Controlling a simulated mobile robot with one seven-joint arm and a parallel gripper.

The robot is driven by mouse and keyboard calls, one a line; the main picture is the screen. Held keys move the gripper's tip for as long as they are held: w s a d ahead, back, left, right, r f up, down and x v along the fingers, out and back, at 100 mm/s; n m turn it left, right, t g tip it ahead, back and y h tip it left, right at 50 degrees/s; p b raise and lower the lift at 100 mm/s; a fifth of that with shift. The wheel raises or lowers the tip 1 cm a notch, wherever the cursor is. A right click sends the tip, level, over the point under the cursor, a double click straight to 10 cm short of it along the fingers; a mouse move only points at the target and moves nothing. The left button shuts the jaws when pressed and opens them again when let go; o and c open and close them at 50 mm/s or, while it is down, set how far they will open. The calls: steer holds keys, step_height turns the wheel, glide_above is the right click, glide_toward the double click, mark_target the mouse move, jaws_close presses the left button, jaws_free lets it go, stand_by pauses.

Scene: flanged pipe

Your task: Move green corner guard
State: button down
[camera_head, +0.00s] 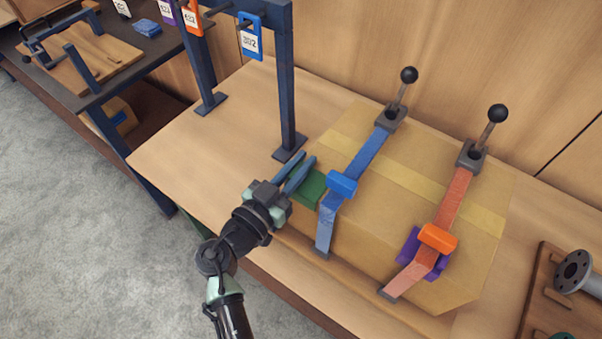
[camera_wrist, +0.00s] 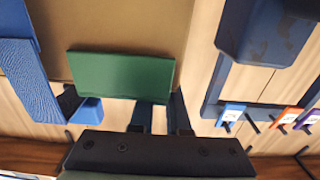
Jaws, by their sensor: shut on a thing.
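The green corner guard (camera_head: 312,188) sits at the near left edge of the cardboard box (camera_head: 385,235), just left of the blue strap. In the wrist view the green guard (camera_wrist: 122,75) is a wide flat block against the box. My gripper (camera_head: 300,173) is at the guard's left end in the head view. In the wrist view its dark fingers (camera_wrist: 160,117) reach the guard's right end and are shut on it. The fingertips are partly hidden there.
A blue strap (camera_head: 363,160) with a blue buckle (camera_head: 341,184) crosses the box close to the guard. An orange strap (camera_head: 453,200) lies over a purple corner guard (camera_head: 408,248). A dark blue post (camera_head: 286,90) stands behind my gripper. The bench top (camera_head: 165,150) is clear at left.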

steer(key=shift+w+a, duration=0.2)
steer(key=c, duration=0.8)
jaws_free()
steer(key=b+v, duration=0.3)
steer(key=v, duration=1)
steer(key=shift+b, duration=0.4)
